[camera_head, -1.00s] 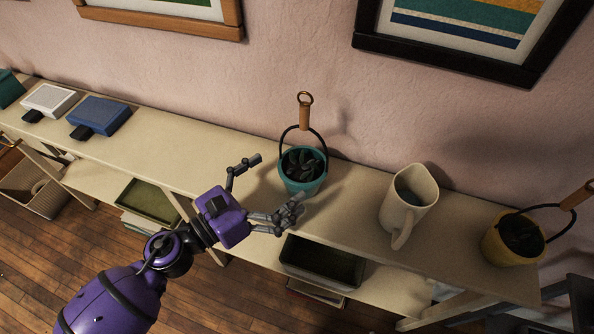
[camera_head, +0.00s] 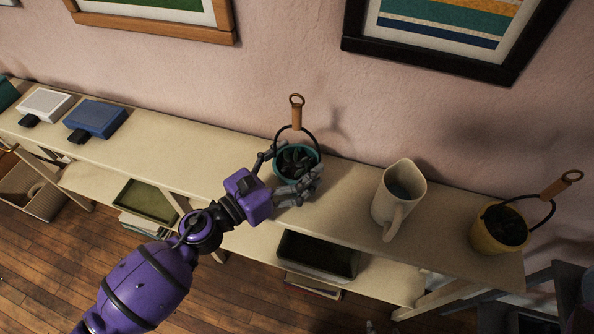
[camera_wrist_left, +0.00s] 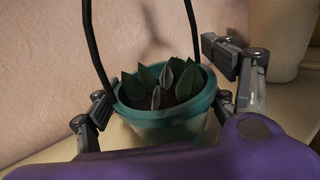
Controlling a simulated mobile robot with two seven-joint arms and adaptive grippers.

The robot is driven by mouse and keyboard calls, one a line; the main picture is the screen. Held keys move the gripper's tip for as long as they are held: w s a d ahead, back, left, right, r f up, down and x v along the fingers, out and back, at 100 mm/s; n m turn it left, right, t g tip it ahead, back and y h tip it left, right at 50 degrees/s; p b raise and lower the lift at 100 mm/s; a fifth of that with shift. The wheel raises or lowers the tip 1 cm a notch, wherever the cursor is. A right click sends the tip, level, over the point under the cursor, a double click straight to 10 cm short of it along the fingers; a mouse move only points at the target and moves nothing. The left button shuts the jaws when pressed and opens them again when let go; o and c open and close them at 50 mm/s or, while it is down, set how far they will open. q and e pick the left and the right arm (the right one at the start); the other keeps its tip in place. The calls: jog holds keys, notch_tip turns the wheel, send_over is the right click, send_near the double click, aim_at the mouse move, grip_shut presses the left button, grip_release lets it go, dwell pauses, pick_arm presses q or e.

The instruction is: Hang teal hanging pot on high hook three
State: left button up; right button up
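The teal hanging pot (camera_head: 296,163) stands upright on the long cream shelf with dark leafy plants inside. Its black bail rises to a wooden grip (camera_head: 296,117) with a ring on top. My left gripper (camera_head: 288,173) has its fingers on either side of the pot, from the front. In the left wrist view the pot (camera_wrist_left: 165,122) sits between the spread fingers; the right fingertip appears apart from its wall, and contact on the left is unclear. Small dark shapes at the bottom edge of the head view may be my right gripper's tips. No hook is in view.
A cream pitcher (camera_head: 397,203) and a yellow hanging pot (camera_head: 497,232) stand to the right on the shelf (camera_head: 345,208). Blue (camera_head: 96,118) and white (camera_head: 45,104) boxes lie to the left. A dark tray (camera_head: 316,255) is on the lower shelf. Framed pictures hang above.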

pick_arm(q)
jog(key=shift+r, duration=0.15)
jog(key=c, duration=1)
jog(key=shift+c, duration=0.2)
pick_arm(e)
jog(key=shift+w+r, duration=0.1)
pick_arm(q)
jog(key=shift+r, duration=0.6)
notch_tip(320, 180, up, 2)
jog(key=shift+w+r+p, duration=0.1)
jog(key=shift+r+p, duration=0.05)
jog(key=shift+p, duration=0.6)
jog(key=s+a+r+p, duration=0.1)
jog(key=s+r, duration=0.3)
jog(key=s, duration=0.3)
jog(key=s+r+p, duration=0.2)
jog(key=s+r, duration=0.3)
jog(key=s, duration=0.2)
jog(key=shift+a+r, duration=0.25)
jog(key=shift+a, duration=0.1)
pick_arm(e)
jog(key=shift+t, duration=0.3)
jog(key=shift+w+r, duration=0.3)
jog(key=shift+r, duration=0.55)
jog(key=shift+w+r, duration=0.3)
jog(key=shift+r, duration=0.5)
jog(key=shift+w+r, duration=0.3)
jog(key=shift+r, duration=0.55)
